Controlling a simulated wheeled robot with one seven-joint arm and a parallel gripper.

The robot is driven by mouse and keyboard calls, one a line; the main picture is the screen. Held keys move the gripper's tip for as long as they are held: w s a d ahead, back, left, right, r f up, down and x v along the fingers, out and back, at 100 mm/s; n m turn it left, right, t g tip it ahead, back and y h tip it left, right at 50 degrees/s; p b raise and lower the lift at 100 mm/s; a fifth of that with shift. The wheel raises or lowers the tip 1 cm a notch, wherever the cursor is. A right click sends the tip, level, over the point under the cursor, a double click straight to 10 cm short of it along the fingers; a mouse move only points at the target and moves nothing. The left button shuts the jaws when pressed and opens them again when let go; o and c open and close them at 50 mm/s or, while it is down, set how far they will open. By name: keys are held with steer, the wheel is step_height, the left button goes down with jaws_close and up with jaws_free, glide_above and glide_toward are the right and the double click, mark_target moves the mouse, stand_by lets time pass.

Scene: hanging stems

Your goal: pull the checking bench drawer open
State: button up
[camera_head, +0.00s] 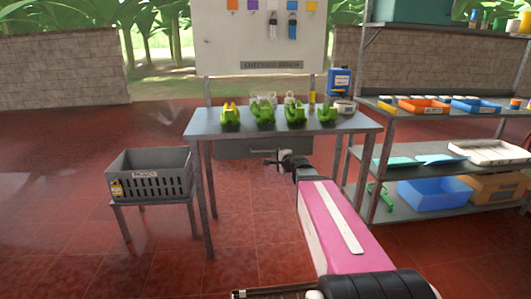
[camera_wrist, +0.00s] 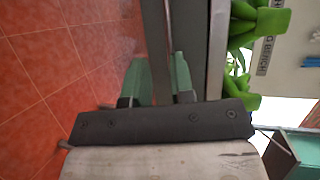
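The checking bench (camera_head: 200,125) is a grey metal table in the middle of the head view. Its drawer (camera_head: 235,149) is a grey front just under the top and looks closed. My gripper (camera_head: 272,157) is at the drawer front, right of its middle, at the height of the handle. In the wrist view my gripper (camera_wrist: 158,82) has its two greenish fingers apart, one each side of a grey strip that seems part of the drawer or its handle. Whether the fingers touch it is unclear. The handle is mostly hidden by my gripper.
Several green banana bunches (camera_head: 296,115) stand on the bench top, with a blue bottle (camera_head: 339,82) behind at right. A grey crate (camera_head: 150,175) on a stand is left of the bench. A shelf rack (camera_head: 393,172) stands close at right. Red floor (camera_head: 245,215) in front is clear.

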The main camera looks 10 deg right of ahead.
steer(key=shift+m, duration=0.4)
steer(key=x, duration=0.7)
steer(key=r+x, duration=0.1)
steer(key=x, duration=0.3)
steer(key=shift+w+d, duration=0.25)
steer(key=shift+d, duration=0.15)
jaws_close()
